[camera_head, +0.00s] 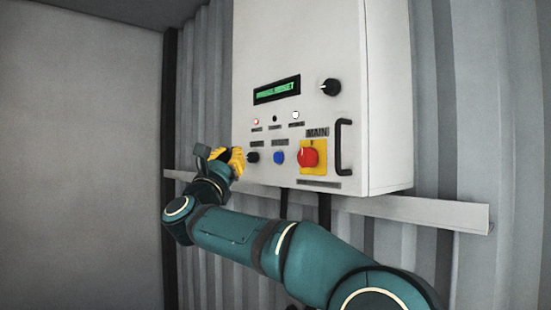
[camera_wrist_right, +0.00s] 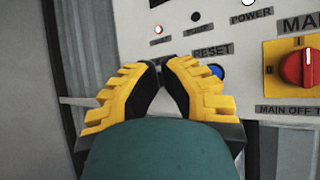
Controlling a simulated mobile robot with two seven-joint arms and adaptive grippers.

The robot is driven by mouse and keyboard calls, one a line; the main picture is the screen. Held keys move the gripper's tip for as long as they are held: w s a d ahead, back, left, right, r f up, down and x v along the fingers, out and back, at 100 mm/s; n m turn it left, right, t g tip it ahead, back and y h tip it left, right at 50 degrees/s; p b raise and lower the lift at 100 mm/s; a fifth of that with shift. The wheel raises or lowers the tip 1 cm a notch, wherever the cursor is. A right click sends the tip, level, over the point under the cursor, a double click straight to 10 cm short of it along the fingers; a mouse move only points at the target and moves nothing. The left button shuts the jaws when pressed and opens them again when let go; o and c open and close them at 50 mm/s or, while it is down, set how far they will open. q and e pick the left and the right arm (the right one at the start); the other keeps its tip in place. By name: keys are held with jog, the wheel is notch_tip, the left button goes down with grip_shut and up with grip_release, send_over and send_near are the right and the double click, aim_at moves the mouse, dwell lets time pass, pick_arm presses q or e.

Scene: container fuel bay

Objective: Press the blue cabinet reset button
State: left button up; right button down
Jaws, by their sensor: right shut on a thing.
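The blue reset button (camera_head: 279,158) is on the front of a white control cabinet (camera_head: 212,0), between a black knob (camera_head: 252,157) and the red main switch (camera_head: 308,157). In the right wrist view the blue button (camera_wrist_right: 217,72) shows just right of my fingers, under the RESET label, partly covered. My right gripper (camera_head: 240,156) is at the cabinet's lower left, left of the blue button. In the wrist view its yellow fingertips (camera_wrist_right: 162,66) are together. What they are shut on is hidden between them. My left gripper is not in view.
The cabinet also has a green display (camera_head: 276,90), small lamps, an upper black knob (camera_head: 331,87) and a black handle (camera_head: 343,147). The red switch sits on a yellow plate (camera_head: 320,170). A rail (camera_head: 430,211) runs below along the corrugated wall. Space left of the cabinet is clear.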

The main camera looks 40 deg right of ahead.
aim_at(278, 157)
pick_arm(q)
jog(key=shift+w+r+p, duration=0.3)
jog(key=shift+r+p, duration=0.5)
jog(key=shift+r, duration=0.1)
pick_arm(e)
jog(key=d, duration=0.8)
jog(key=shift+w+d, duration=0.3)
dwell(0.3)
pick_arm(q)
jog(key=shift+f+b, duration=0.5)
pick_arm(e)
jog(key=shift+w+d, duration=0.1)
jog(key=shift+d, duration=0.35)
